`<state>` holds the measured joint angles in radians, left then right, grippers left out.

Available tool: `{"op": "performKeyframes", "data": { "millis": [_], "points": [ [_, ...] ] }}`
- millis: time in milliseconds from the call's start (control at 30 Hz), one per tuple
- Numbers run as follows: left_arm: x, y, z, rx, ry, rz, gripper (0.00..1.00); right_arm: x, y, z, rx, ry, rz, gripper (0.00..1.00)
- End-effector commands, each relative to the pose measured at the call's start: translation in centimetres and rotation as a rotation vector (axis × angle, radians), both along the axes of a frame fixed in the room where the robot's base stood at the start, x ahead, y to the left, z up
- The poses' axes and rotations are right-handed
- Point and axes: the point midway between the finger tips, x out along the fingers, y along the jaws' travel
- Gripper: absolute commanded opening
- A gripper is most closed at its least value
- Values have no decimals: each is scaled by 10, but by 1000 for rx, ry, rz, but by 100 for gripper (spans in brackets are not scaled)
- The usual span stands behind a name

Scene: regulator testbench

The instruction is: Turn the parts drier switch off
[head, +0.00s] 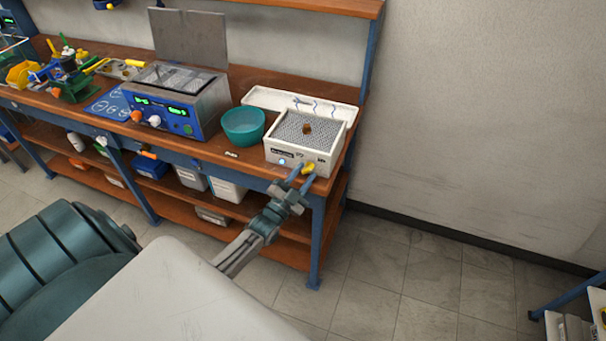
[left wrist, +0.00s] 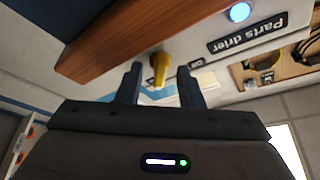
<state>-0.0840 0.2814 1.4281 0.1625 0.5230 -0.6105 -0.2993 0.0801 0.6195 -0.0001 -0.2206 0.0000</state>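The parts drier (head: 312,158) is a white box with a mesh top at the right end of the bench. Its front bears a yellow switch knob (head: 309,168) and a lit round blue-white lamp (head: 282,162). My left gripper (head: 300,178) is at the drier's front, by the knob. In the left wrist view the knob (left wrist: 159,66) shows between the two separated fingers of the left gripper (left wrist: 159,78), with gaps on both sides. The lamp (left wrist: 240,11) and the "Parts drier" label (left wrist: 247,35) are beside it. My right gripper is not in view.
The wooden bench edge (left wrist: 120,45) runs close to the left fingers. A teal bowl (head: 243,125) stands left of the drier, and a blue ultrasonic-style bath unit (head: 172,110) beyond it. A brown piece (head: 307,128) lies on the mesh.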

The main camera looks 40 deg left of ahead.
Motion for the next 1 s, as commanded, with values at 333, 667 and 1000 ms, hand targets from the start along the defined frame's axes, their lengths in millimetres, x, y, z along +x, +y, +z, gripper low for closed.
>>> {"op": "performKeyframes", "data": {
  "millis": [333, 667, 1000],
  "points": [
    [0, 0, 0, -1, 0, 0, 2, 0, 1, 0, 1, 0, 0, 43],
    [0, 0, -1, -20, -3, 0, 0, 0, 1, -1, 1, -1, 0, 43],
    [0, -2, -4, -197, -45, 1, 0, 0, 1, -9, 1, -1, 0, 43]
  ]
}}
